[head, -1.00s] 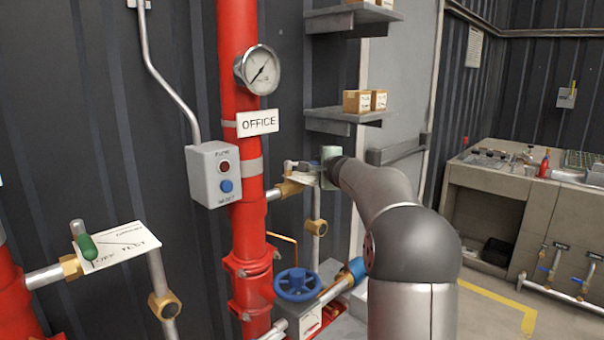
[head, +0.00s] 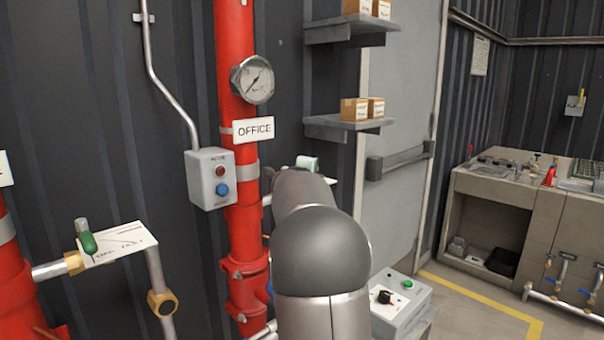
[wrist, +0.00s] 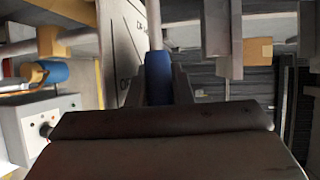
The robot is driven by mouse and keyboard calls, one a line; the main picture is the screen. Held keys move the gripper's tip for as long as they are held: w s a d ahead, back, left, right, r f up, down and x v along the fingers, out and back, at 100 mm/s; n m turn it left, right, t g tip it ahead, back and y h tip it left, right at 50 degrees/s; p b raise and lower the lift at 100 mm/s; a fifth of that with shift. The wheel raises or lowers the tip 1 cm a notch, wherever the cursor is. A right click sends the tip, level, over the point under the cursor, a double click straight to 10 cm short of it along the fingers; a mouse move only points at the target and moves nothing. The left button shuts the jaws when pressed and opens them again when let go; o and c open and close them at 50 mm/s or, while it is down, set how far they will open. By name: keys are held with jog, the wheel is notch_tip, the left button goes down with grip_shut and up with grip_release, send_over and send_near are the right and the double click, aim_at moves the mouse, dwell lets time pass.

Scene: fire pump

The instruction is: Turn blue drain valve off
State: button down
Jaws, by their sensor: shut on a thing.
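In the wrist view my gripper (wrist: 160,92) is shut on the blue drain valve handle (wrist: 158,72), a blue grip on a light metal lever. In the head view my own arm hides the fingers, the handle and most of the valve. Only a pale edge of the plate (head: 328,181) shows past the arm, to the right of the red riser (head: 245,215) marked OFFICE.
A grey box (head: 210,178) with red and blue buttons sits left of the riser. A green-handled valve (head: 88,243) is at lower left. A shelf (head: 345,126) hangs above right.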

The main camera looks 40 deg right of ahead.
dwell(0.3)
jog(key=c, duration=1.3)
grip_release()
jog(key=shift+a, duration=0.15)
jog(key=v, duration=1.7)
jog(key=shift+a, duration=0.1)
